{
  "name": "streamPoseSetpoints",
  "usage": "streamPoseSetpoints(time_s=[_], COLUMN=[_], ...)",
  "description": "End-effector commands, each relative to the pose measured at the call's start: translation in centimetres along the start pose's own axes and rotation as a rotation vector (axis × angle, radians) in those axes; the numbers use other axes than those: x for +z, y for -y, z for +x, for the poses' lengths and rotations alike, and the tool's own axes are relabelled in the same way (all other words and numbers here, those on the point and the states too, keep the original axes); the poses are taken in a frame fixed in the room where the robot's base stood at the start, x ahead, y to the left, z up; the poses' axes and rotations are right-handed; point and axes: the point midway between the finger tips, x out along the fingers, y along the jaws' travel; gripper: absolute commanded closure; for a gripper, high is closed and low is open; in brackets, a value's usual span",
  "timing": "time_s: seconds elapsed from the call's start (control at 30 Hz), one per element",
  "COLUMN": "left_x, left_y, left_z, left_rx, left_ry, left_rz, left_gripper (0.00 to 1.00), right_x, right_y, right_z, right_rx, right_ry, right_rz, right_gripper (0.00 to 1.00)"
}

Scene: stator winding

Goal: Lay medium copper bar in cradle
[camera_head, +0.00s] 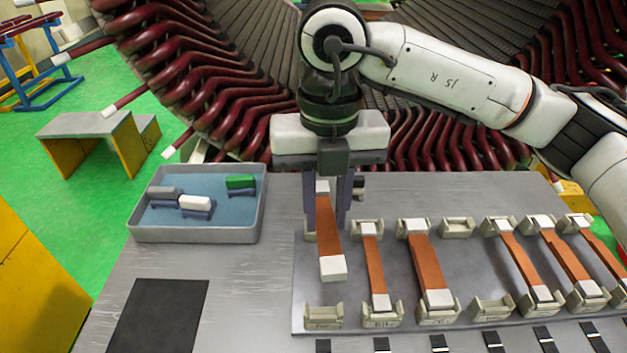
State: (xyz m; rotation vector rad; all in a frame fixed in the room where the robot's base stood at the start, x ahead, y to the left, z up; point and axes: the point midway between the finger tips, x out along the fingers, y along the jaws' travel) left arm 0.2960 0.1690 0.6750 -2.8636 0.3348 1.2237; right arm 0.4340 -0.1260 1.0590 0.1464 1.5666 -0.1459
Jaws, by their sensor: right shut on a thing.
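My right gripper (332,200) points down and is shut on a copper bar (328,235) with white ends. It holds the bar near its far end. The bar's near end hangs over the plate, apart from and behind the empty near cradle (323,314) at the plate's left. The far cradle of that pair is mostly hidden behind the gripper and bar. Other copper bars, such as a narrow one (374,265) and a wide one (427,265), lie in cradles to the right. My left gripper is not in view.
A grey tray (195,235) with blue lining holds small grey, white and green pieces at the left. An empty cradle pair, with its near cradle (491,307), sits mid-plate. A dark mat (158,318) lies front left. The large stator (200,90) stands behind the table.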

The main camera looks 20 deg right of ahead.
Motion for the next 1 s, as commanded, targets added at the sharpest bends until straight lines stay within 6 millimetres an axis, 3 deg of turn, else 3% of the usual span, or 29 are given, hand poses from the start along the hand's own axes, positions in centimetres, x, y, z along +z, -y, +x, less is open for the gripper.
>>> streamPoseSetpoints(time_s=[0.37, 1.0], left_x=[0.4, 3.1], left_y=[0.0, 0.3], left_z=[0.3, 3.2], left_rx=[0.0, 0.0], left_ry=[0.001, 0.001], left_rz=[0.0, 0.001], left_gripper=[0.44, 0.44], right_x=[0.0, 0.0], right_y=[-0.2, -0.2], right_z=[0.5, 6.5], right_rx=[0.001, 0.001], right_ry=[0.0, 0.0], right_rz=[0.096, 0.095], right_gripper=[1.0, 1.0])
